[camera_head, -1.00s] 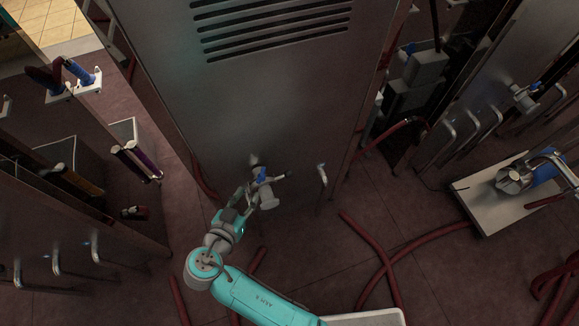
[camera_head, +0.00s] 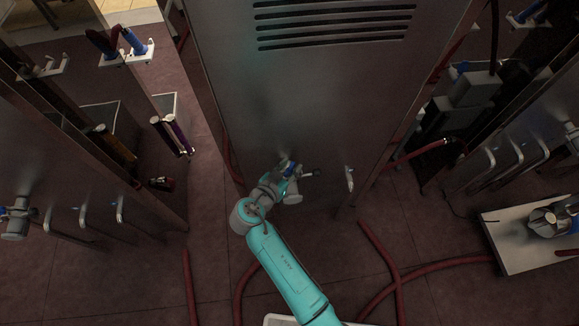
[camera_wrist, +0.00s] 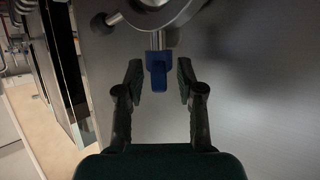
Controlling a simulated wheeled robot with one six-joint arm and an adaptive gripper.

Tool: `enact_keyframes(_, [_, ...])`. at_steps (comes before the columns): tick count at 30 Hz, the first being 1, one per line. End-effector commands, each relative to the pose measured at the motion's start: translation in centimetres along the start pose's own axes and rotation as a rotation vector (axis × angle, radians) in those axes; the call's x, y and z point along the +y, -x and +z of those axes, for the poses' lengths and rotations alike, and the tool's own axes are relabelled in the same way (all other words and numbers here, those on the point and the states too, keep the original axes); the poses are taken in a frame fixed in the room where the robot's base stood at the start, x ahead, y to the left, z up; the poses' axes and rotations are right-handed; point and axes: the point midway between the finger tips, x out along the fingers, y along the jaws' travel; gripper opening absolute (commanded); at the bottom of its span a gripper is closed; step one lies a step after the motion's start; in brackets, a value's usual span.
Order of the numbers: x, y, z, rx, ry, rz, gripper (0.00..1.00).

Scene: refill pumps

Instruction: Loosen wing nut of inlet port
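The inlet port (camera_head: 293,194) is a grey metal fitting low on the front of the tall grey cabinet. In the wrist view its round collar (camera_wrist: 155,12) is cut by the top edge. Its blue wing nut (camera_wrist: 158,76) hangs from a short metal stem and appears between my fingertips; it shows small and partly hidden in the head view (camera_head: 289,168). My gripper (camera_wrist: 160,78) is open, with a finger on each side of the wing nut and a visible gap to both. In the head view my gripper is at the port, hard to make out.
The cabinet (camera_head: 330,110) stands right behind the port. A bent metal handle (camera_head: 349,178) is to the port's right. Red hoses (camera_head: 385,255) lie on the floor. A pale platform (camera_head: 515,240) is at the right, and another cabinet (camera_head: 75,165) at the left.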

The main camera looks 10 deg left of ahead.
Motion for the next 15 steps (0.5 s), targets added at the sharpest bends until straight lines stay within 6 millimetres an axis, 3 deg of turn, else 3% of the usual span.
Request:
enact_keyframes(5, [0.01, 0.00, 0.00, 0.000, 0.000, 0.000, 0.38])
enact_keyframes(9, [0.01, 0.01, 0.00, 0.000, 0.000, 0.000, 0.03])
enact_keyframes(15, [0.02, 0.02, 0.01, 0.000, 0.000, 0.000, 0.00])
